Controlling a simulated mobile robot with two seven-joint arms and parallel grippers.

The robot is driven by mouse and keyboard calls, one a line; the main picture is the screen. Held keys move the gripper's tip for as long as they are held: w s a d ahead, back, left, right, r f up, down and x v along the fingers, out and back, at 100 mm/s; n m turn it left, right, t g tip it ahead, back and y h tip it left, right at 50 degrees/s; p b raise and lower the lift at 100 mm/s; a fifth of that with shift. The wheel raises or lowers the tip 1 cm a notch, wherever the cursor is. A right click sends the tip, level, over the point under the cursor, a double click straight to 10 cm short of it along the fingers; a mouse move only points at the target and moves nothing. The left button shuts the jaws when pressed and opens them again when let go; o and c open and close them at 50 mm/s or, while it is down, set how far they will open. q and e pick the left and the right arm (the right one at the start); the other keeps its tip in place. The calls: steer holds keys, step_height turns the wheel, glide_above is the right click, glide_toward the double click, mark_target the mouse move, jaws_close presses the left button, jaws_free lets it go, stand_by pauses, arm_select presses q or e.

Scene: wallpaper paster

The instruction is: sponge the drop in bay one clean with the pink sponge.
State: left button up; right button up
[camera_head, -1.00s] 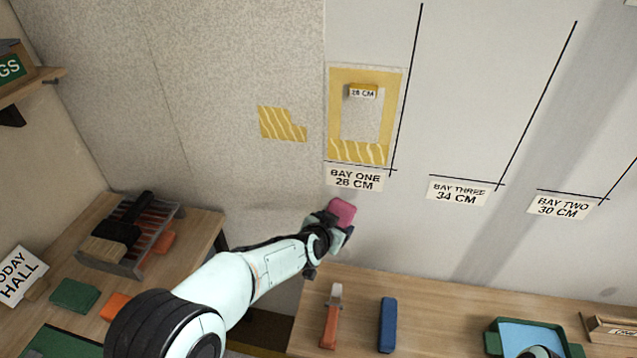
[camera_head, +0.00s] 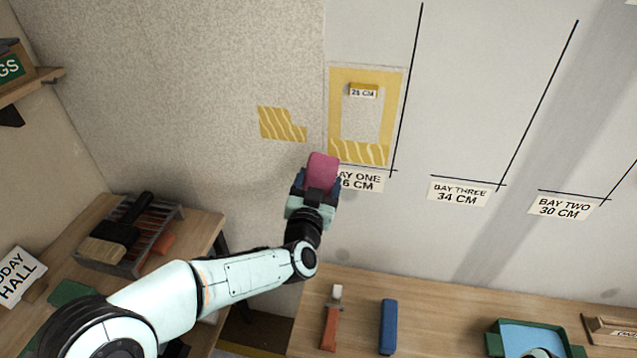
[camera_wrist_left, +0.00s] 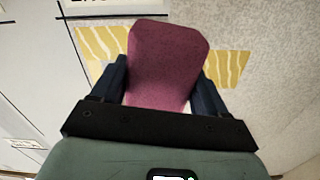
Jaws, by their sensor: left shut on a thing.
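In the left wrist view the sponge (camera_wrist_left: 165,65) sits between the two dark fingers. I cannot tell whether the sponge touches the wall. My right gripper is not clearly in view.
Bays three and two lie to the right. A rack (camera_head: 165,245) stands at left.

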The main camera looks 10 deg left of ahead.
mark_target(347, 153)
arm_select(q)
steer(key=w+p, duration=0.2)
steer(key=w, duration=0.4)
steer(key=shift+w, duration=0.2)
steer(key=shift+w, duration=1.2)
stand_by(1.5)
steer(key=shift+r, duration=0.1)
stand_by(0.8)
stand_by(0.8)
stand_by(0.5)
stand_by(0.4)
steer(key=shift+d, duration=2.25)
